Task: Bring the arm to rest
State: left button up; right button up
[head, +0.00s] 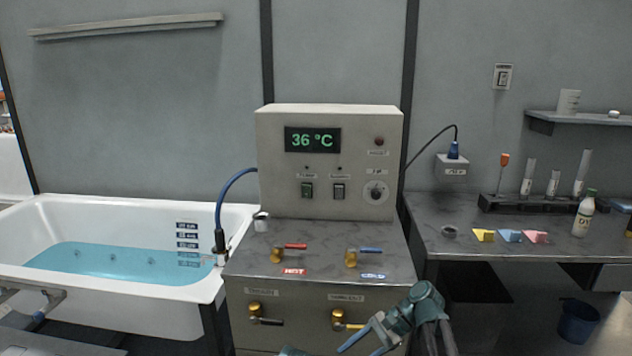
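My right arm, teal and grey, comes in at the bottom right of the head view. Its gripper (364,347) has light blue fingers that stand apart with nothing seen between them. It shows in front of the lower part of the control cabinet (296,333), near the lower right brass valve (338,316); whether it touches anything is not clear. A small teal part shows at the bottom edge, too cut off to identify. My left gripper does not show.
A control box (330,184) reading 36 °C stands on the cabinet, behind red (292,246) and blue (368,250) valve handles. A white bathtub (110,212) with blue water is left. A bench (440,240) with a rack (540,205) and bottle (583,214) is right.

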jog(key=s+a+f+n+t+h, duration=0.1)
jog(key=s+a+f+n+h, duration=0.1)
jog(key=s+f+n+h, duration=0.35)
jog(key=s+a+f+n+t+h, duration=0.1)
jog(key=s+f+n+h, duration=0.1)
jog(key=s+n+h, duration=0.6)
notch_tip(320, 180, up, 15)
jog(key=s+y+p, duration=0.1)
jog(key=y+p, duration=0.1)
jog(key=p, duration=1.3)
jog(key=shift+n, duration=0.35)
